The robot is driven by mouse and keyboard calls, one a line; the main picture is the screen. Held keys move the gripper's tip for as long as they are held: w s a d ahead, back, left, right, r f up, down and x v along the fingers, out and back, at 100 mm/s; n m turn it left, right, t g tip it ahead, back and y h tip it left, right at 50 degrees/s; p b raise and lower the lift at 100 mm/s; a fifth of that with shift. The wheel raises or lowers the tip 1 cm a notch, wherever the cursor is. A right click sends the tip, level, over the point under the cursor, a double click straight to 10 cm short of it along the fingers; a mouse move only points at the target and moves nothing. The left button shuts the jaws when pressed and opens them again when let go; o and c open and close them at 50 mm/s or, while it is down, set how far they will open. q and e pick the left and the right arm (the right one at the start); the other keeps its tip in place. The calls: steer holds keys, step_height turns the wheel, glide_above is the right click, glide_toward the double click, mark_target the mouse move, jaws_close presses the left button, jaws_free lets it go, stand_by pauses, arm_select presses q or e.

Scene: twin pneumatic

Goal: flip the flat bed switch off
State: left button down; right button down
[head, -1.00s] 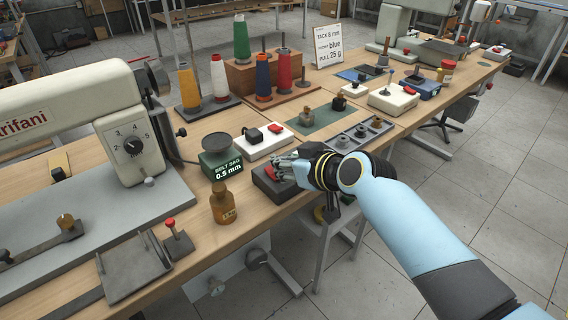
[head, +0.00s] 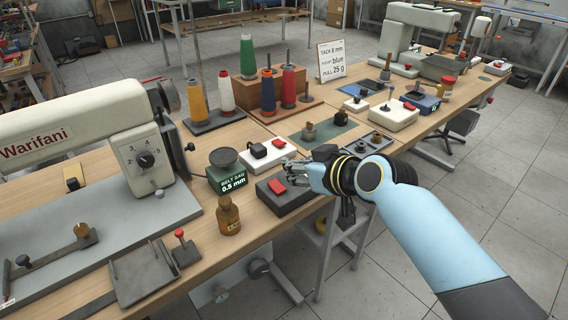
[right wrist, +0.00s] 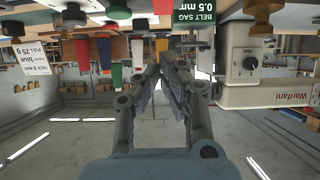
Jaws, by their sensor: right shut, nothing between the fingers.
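I cannot read a label on the box, nor tell for sure which way the rocker is tipped. My right gripper (head: 286,172) is shut and empty, just behind and right of the red rocker, and looks apart from it. In the right wrist view its fingers (right wrist: 172,62) meet at the tips, and the scene appears upside down. My left gripper is not in view.
A belt sag gauge (head: 228,178) and a brown bottle (head: 228,214) stand left of the box. A white box (head: 262,156) with black and red controls lies behind it. Thread cones (head: 225,92) stand farther back. Clear wood lies left of the gauge.

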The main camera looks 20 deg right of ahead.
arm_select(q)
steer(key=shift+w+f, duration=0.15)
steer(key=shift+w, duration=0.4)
arm_select(e)
steer(key=v, duration=0.3)
steer(key=f+v, duration=0.1)
steer(key=v, duration=0.1)
steer(key=shift+s+d, duration=0.25)
steer(key=shift+s, duration=0.3)
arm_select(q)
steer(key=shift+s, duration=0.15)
